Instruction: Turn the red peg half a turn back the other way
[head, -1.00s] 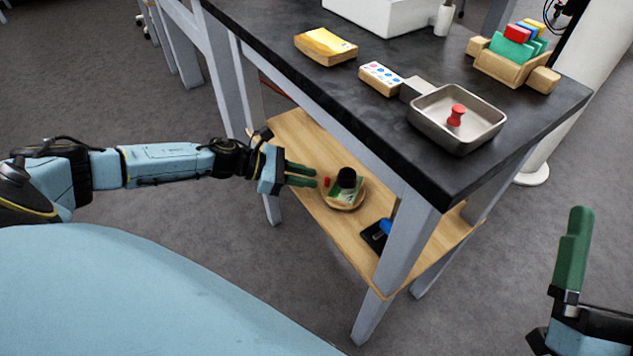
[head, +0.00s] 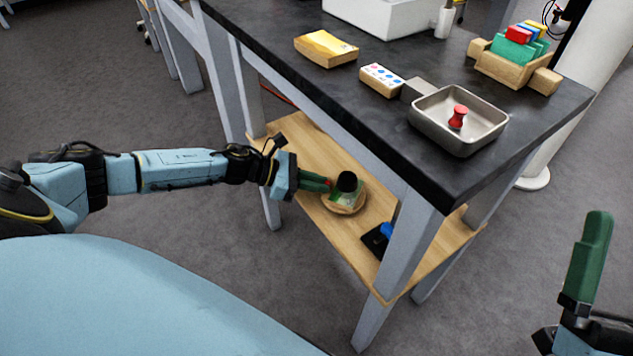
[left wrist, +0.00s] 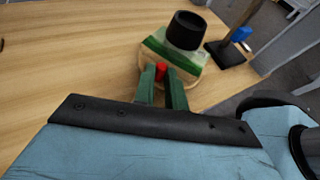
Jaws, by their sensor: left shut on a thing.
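The red peg (head: 329,182) sticks out from the side of a green and cream block with a black round top (head: 347,182), on a round wooden base on the lower shelf. My left gripper (head: 325,185) reaches in from the left and is shut on the red peg. In the left wrist view the peg (left wrist: 161,70) shows between the two green fingers (left wrist: 161,80), with the block just beyond. The fingers hide part of the peg. My right gripper (head: 590,255) is at the right edge, away from the table; its finger gap does not show clearly.
The wooden shelf (head: 300,150) lies under the dark tabletop (head: 440,75), with a table leg (head: 400,250) to the right. A black and blue item (head: 380,236) stands beside the block. On top are a metal tray with a red knob-shaped piece (head: 458,117), a yellow box and wooden blocks.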

